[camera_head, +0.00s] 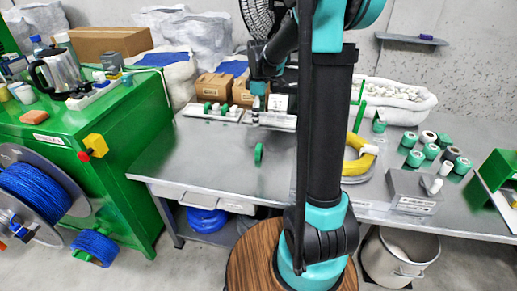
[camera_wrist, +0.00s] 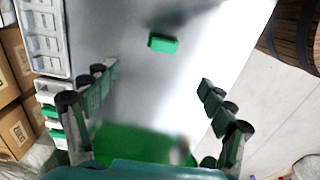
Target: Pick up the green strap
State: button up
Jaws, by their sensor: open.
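The green strap (camera_head: 259,154) is a small green piece on the bare grey metal table, left of my arm's thick column. In the wrist view, the green strap (camera_wrist: 163,43) lies alone on the grey top, beyond the fingertips and roughly between their lines. A dark blurred shadow lies beside it. My gripper (camera_wrist: 158,80) is open, its two jointed fingers wide apart with nothing between them. In the head view my gripper is small, near the table's back edge, and its fingers are hard to make out.
A white tray (camera_head: 212,112) with green and white pieces stands at the table's back left; cardboard boxes (camera_head: 214,87) are behind it. A yellow coil (camera_head: 361,158), grey block (camera_head: 414,192) and several rolls (camera_head: 429,151) are to the right. The table around the strap is clear.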

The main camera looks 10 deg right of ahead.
aim_at(259, 146)
notch_tip(259, 146, down, 11)
jog(key=shift+f, duration=0.15)
jog(key=shift+s+a+f, duration=0.1)
jog(key=shift+s+f, duration=0.05)
jog(key=shift+f, duration=1.3)
jog(key=shift+s+f, duration=0.15)
jog(key=shift+f, duration=1.3)
jog(key=c, duration=0.9)
jog(key=shift+r, duration=0.1)
jog(key=shift+c, duration=0.2)
